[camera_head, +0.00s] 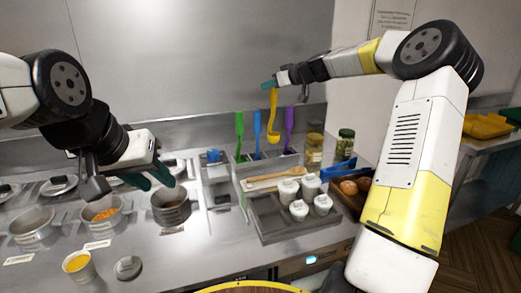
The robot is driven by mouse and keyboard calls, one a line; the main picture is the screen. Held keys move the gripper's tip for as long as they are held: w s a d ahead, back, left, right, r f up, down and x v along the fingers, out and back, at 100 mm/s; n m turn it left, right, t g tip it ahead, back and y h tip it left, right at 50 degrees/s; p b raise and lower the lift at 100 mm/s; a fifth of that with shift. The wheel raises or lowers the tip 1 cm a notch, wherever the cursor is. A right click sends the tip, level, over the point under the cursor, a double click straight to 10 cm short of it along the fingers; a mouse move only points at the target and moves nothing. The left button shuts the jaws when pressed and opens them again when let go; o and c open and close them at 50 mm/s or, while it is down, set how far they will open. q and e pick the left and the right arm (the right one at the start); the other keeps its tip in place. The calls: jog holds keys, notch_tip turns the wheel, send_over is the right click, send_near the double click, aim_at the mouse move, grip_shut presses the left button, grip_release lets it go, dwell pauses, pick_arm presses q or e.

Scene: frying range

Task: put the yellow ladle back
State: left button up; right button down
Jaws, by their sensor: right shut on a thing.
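The yellow ladle (273,118) hangs upright from my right gripper (270,85), which is shut on the top of its handle. Its bowl is at the back of the counter, in front of the wall, between a blue ladle (257,128) and a purple ladle (289,122). A green ladle (239,130) stands further left. These three stand in a grey compartmented holder (243,164) below the yellow ladle. I cannot tell whether the yellow bowl is inside a compartment or just above it. My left gripper (150,178) is empty, fingers apart, above the pots at left.
Several pots (172,207) and lidded pans stand at left. A yellow-filled cup (78,265) is at front left.

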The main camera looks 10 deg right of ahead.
notch_tip(320, 180, down, 10)
jog(key=shift+r, duration=0.1)
dwell(0.4)
jog(key=c, duration=1.2)
grip_release()
jog(key=shift+o, duration=0.2)
